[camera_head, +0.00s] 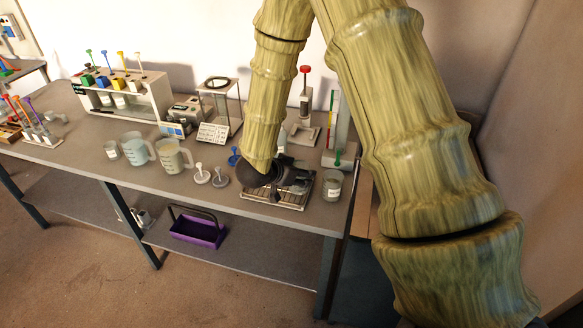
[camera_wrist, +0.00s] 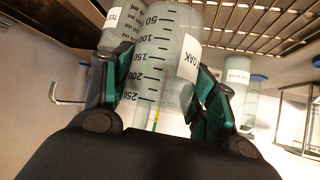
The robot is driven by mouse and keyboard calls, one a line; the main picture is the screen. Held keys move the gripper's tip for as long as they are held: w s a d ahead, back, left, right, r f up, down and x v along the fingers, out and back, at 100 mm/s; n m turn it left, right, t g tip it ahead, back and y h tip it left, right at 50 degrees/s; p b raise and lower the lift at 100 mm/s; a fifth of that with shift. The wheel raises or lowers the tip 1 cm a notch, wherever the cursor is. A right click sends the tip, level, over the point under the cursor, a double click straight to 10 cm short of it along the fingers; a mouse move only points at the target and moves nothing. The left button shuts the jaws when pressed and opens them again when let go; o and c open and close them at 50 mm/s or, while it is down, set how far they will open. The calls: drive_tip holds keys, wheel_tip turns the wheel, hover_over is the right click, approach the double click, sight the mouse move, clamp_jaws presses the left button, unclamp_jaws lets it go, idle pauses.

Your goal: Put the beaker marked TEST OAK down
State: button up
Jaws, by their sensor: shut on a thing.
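In the wrist view the beaker (camera_wrist: 160,58) is clear, with black graduation marks and a white label on which OAK can be read. The rest of its label is turned out of sight. My gripper (camera_wrist: 163,100) is shut on it, one dark green finger on each side. In the head view my gripper (camera_head: 262,178) is low over a metal wire rack (camera_head: 296,201) at the bench's front right. The held beaker is mostly hidden there. Rack bars (camera_wrist: 258,30) show near the beaker's low-number end; I cannot tell whether they touch.
A labelled small beaker (camera_head: 332,186) stands just right of the rack. Weights with stems (camera_head: 219,177) and measuring jugs (camera_head: 174,157) stand to its left. A balance (camera_head: 214,130) and a coloured-handle tool stand (camera_head: 125,94) are behind. Bare bench (camera_head: 95,170) lies front left.

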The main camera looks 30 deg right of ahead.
drive_tip(key=shift+w+d+f+p, duration=0.3)
drive_tip(key=shift+w+f+p, duration=0.15)
drive_tip(key=shift+w+f, duration=0.4)
drive_tip(key=shift+w+d+f+p, duration=0.3)
drive_tip(key=shift+w+f+p, duration=0.15)
drive_tip(key=shift+w, duration=0.7)
drive_tip(key=shift+w+d+f+p, duration=0.35)
drive_tip(key=shift+w+f, duration=0.4)
drive_tip(key=shift+w, duration=0.25)
drive_tip(key=shift+f, duration=0.1)
drive_tip(key=o, duration=1.2)
drive_tip(key=shift+c, duration=0.2)
drive_tip(key=b+v, duration=0.2)
drive_tip(key=v, duration=1)
drive_tip(key=shift+a, duration=0.1)
